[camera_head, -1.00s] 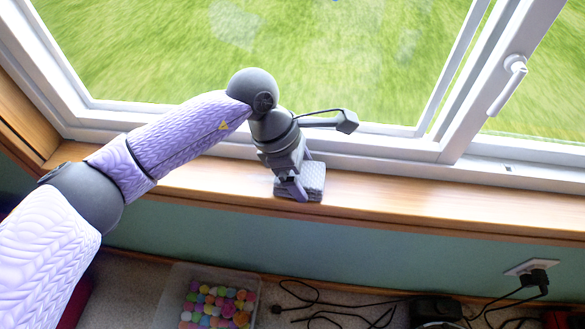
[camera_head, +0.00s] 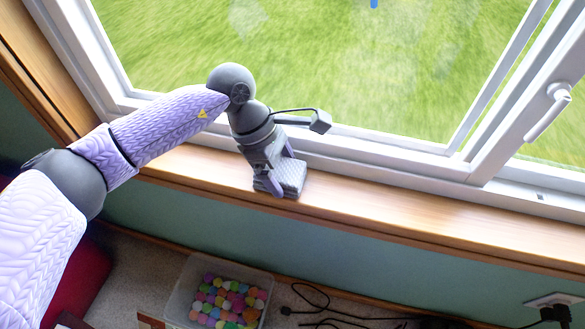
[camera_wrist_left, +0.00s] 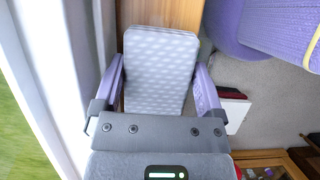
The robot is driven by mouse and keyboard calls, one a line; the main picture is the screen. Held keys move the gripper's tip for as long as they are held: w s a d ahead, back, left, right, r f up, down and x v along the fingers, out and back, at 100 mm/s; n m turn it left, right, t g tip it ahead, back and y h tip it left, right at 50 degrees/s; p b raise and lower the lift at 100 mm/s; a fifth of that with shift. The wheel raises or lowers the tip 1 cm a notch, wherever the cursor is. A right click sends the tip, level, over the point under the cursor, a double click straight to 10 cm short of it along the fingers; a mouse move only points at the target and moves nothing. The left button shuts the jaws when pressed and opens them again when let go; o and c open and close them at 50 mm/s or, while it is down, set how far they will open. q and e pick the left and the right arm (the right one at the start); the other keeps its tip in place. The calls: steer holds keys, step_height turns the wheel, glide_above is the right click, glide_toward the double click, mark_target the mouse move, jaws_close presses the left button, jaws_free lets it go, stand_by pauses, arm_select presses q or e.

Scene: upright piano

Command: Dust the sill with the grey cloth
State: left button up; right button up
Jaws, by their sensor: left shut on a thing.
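The grey cloth (camera_head: 290,179) is a folded, textured pad at the wooden sill (camera_head: 350,210), below the window. My left gripper (camera_head: 277,180) is shut on the cloth, pointing down at the sill. In the left wrist view the cloth (camera_wrist_left: 160,65) sits between the two lilac fingers of the gripper (camera_wrist_left: 160,88), with the sill (camera_wrist_left: 160,13) beyond it. The cloth looks to be at the sill's surface; its underside is hidden. My right gripper is in neither view.
The white window frame (camera_head: 380,151) runs along the back of the sill, with a handle (camera_head: 549,111) at the right. A clear bin (camera_head: 186,290) of colourful balls stands on the floor below, near black cables (camera_head: 318,305). The sill right of the cloth is bare.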

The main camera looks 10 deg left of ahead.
arm_select(q)
steer(key=a, duration=0.3)
steer(key=shift+a+f, duration=0.1)
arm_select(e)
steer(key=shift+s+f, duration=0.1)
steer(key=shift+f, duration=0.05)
arm_select(q)
steer(key=shift+r+p, duration=1.65)
steer(key=shift+r, duration=1.35)
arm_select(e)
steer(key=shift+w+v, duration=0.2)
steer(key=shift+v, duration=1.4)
arm_select(q)
steer(key=shift+r, duration=0.1)
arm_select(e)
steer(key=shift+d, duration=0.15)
arm_select(q)
step_height(320, 180, up, 3)
steer(key=shift+r+p, duration=0.1)
steer(key=shift+p, duration=0.95)
steer(key=shift+f, duration=0.2)
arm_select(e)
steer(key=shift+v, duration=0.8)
arm_select(q)
steer(key=shift+f, duration=0.1)
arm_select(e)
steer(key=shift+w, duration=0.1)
